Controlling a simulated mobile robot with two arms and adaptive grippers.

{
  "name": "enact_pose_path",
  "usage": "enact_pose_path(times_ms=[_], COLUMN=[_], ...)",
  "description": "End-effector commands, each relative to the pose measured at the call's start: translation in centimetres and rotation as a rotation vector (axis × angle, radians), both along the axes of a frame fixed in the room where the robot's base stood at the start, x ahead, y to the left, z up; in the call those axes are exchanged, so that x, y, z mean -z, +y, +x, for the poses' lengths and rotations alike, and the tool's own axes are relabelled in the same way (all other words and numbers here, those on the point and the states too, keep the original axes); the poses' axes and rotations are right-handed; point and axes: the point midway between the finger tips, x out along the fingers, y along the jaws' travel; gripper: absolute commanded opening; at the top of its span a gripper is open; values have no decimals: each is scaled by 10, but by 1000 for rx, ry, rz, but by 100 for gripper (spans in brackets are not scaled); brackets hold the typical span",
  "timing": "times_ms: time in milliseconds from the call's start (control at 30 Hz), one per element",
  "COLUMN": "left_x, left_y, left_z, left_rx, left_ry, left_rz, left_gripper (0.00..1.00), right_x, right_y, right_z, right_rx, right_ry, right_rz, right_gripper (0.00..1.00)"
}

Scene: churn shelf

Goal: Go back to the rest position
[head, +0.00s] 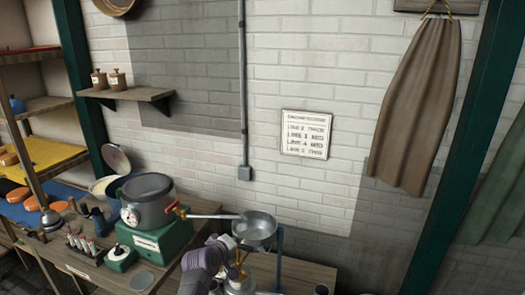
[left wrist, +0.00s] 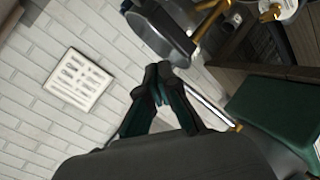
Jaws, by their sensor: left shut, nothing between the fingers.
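My left arm (head: 203,265) comes in from the bottom of the head view, beside the small metal pan (head: 257,230). In the left wrist view my left gripper (left wrist: 160,78) is shut, its dark fingers meeting at the tips with nothing between them. The grey pan (left wrist: 160,35) shows just beyond the fingertips there; I cannot tell whether they touch it. In the head view the fingers are not clearly visible. My right gripper is in neither view.
A grey pot (head: 148,200) on a green base (head: 155,243) stands left of my arm on the wooden bench (head: 75,262). Jars sit on a small wall shelf (head: 125,94). A notice (head: 306,134) and a brown cloth (head: 418,105) hang on the brick wall.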

Motion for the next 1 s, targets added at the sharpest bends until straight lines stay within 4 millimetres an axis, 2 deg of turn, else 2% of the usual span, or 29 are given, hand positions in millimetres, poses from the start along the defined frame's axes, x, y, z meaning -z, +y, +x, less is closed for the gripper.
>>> enact_pose_path(times_ms=[33, 167, 200, 267, 300, 400, 500, 700, 1000], left_x=[25, 71, 81, 93, 99, 104, 102, 90, 68], left_y=[13, 43, 50, 60, 67, 79, 87, 96, 104], left_z=[-28, -111, -139, -183, -212, -279, -329, -399, -470], left_rx=[23, 119, 154, 208, 246, 339, 413, 521, 640], left_ry=[36, 131, 163, 212, 244, 315, 368, 442, 517], left_rz=[68, 272, 332, 421, 477, 598, 678, 777, 864], left_gripper=[0, 0, 0, 0, 0, 0, 0, 0, 0], right_x=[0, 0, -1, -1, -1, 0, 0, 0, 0], right_y=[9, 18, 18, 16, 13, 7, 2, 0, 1], right_z=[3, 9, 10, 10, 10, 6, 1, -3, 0], right_rx=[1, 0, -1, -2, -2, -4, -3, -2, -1], right_ry=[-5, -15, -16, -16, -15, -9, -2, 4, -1], right_rz=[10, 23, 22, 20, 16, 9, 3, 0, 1], right_gripper=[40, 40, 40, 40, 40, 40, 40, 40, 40])
